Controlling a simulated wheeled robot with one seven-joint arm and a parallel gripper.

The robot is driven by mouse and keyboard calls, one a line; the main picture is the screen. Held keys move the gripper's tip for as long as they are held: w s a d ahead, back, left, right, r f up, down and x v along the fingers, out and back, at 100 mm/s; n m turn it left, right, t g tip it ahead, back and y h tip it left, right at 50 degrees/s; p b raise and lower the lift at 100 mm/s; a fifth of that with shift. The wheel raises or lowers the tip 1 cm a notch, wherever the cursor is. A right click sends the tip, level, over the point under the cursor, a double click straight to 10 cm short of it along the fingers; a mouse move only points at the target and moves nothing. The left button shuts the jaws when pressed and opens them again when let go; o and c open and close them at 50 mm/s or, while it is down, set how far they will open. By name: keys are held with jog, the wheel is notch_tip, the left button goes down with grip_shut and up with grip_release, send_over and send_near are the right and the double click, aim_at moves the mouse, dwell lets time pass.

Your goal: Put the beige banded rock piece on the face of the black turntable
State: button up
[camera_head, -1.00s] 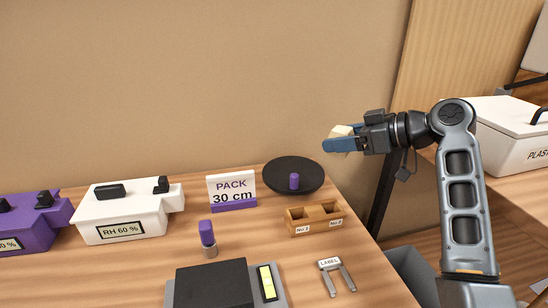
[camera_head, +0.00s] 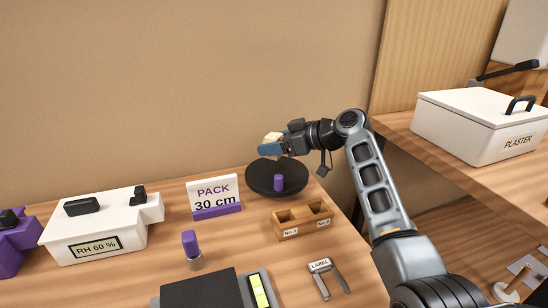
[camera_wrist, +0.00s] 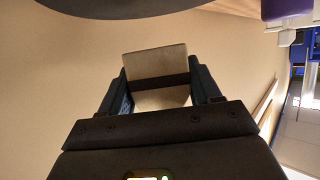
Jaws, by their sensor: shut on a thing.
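The beige banded rock piece (camera_head: 273,137) is held between the blue fingers of my gripper (camera_head: 272,149). In the wrist view the rock (camera_wrist: 155,62) is pale with a dark band across it, and my gripper (camera_wrist: 160,90) is shut on its sides. The black turntable (camera_head: 258,180) is a round dark disc at the back of the bench. In the head view, my gripper appears just above the turntable's far part, clear of its face. The turntable's dark edge (camera_wrist: 120,8) also shows at the top of the wrist view. A small purple cylinder (camera_head: 278,183) stands on the turntable.
A wooden two-slot box (camera_head: 302,222) stands in front of the turntable, and a PACK 30 cm sign (camera_head: 214,195) stands to its left. A purple-topped bottle (camera_head: 191,248), a metal LABEL fork (camera_head: 322,277) and a white RH 60 % box (camera_head: 100,230) are on the bench.

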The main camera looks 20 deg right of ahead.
aim_at(274, 157)
jog(key=shift+f, duration=2)
jog(key=shift+f, duration=0.2)
jog(key=o, duration=1.3)
jog(key=shift+c, duration=0.2)
jog(key=shift+r, duration=0.2)
jog(key=v, duration=1.2)
